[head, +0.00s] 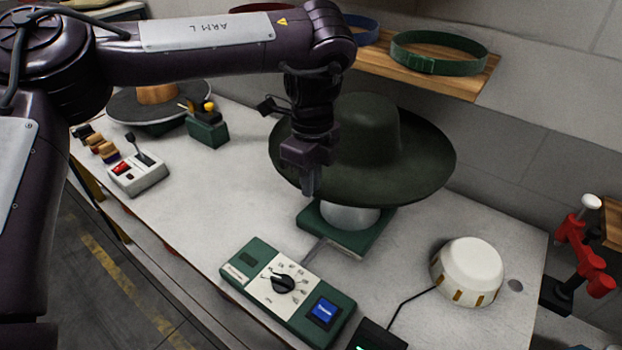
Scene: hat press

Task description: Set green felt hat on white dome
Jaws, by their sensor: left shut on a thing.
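The dark green felt hat (368,140), with a wide brim and round crown, is level at the back of the table. My left gripper (309,180) points down at the brim's front left edge and is shut on the brim. Directly under the hat, a pale whitish dome (350,216) on a green base (365,240) shows only its lower part. The brim hides the dome's top, so I cannot tell whether the hat touches it. My right gripper is not in view.
A green control box (262,264) with a dial stands in front. A white rounded device (470,268) with yellow marks is at right. A wooden shelf (455,75) with a green band (438,66) hangs behind. The table's left middle (220,190) is clear.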

